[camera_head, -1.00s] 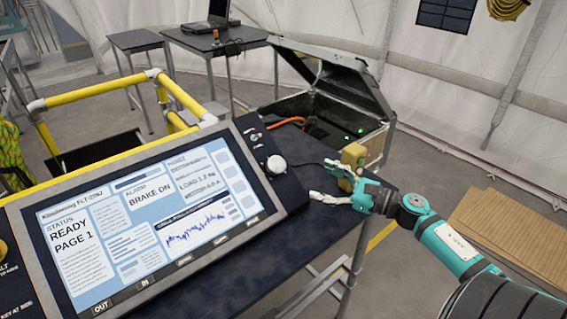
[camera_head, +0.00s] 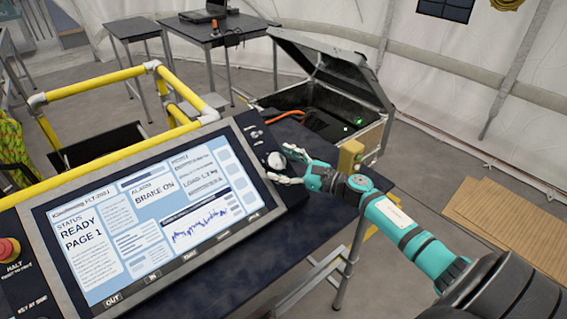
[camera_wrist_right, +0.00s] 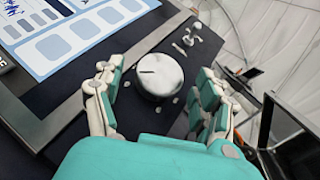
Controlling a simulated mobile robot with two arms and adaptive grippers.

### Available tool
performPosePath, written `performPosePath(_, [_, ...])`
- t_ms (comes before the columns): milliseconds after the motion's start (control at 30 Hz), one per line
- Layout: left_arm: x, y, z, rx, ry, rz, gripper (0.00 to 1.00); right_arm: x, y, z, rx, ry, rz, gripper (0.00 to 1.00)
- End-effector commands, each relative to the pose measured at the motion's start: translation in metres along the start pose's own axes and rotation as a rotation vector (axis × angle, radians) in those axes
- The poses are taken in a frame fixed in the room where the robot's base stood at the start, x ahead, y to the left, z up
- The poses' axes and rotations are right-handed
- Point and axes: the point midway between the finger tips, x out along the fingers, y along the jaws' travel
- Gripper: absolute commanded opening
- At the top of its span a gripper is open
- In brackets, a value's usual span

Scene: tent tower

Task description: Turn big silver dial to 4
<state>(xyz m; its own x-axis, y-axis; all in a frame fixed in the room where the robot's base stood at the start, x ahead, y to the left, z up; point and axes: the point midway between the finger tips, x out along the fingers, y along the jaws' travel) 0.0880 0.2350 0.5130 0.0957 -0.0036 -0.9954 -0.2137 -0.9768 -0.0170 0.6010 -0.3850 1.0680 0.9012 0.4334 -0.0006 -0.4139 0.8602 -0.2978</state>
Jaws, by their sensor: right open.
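The big silver dial (camera_head: 276,161) sits on the dark strip at the right end of the console panel. In the right wrist view the dial (camera_wrist_right: 160,75) is a round silver knob with a dark pointer line toward its left side. Small marks surround it, but no number is readable. My right gripper (camera_head: 288,165) is open at the dial. In the right wrist view its fingers (camera_wrist_right: 158,100) stand on either side of the dial, with gaps between them and it. My left gripper is not in view.
The console screen (camera_head: 150,215) reads "READY PAGE 1" and "BRAKE ON". Small switches (camera_wrist_right: 190,36) sit beyond the dial. A yellow block (camera_head: 350,156) stands right of the gripper, near an open case (camera_head: 375,140). A red halt button (camera_head: 8,250) is at far left.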

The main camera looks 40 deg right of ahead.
Motion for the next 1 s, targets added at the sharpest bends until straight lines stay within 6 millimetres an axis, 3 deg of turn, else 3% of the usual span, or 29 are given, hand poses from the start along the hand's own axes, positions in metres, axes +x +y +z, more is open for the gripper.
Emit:
performPosePath(67, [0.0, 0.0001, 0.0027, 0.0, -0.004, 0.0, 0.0, -0.0002, 0.0, 0.0001, 0.0, 0.0, 0.0, 0.69])
performPosePath(467, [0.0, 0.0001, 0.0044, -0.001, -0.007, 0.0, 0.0, -0.0004, -0.0002, 0.0003, 0.0, -0.001, 0.0, 0.17])
performPosePath(1000, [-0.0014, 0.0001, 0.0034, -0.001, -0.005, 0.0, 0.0, -0.0002, 0.0041, 0.0016, 0.097, 0.005, -0.151, 0.17])
